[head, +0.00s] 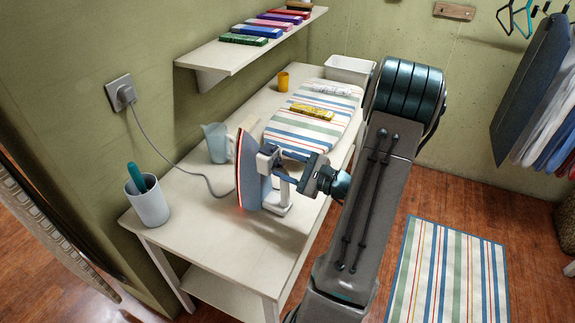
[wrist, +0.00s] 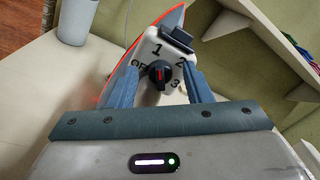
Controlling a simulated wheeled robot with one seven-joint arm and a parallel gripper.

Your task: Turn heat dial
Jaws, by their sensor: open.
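The iron (head: 248,180) stands upright on the table, its grey plate edged with a red glow. In the wrist view the iron's white back (wrist: 150,48) faces me. The black heat dial (wrist: 159,75) is there, with a red mark on it and OFF, 1, 2 and 3 around it. I cannot tell surely which label the mark points to. My gripper (wrist: 160,80) is open, one finger on each side of the dial. Whether the fingers touch it is unclear. In the head view my gripper (head: 276,172) is at the iron's right side and hides the dial.
The table (head: 190,250) also holds a cup (head: 148,205) with a teal-handled item, a clear jug (head: 217,143), a yellow cup (head: 283,81), a white bin (head: 349,69) and a striped ironing pad (head: 285,135). A cord (head: 165,160) runs from the wall socket (head: 121,93). A shelf (head: 240,56) hangs above.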

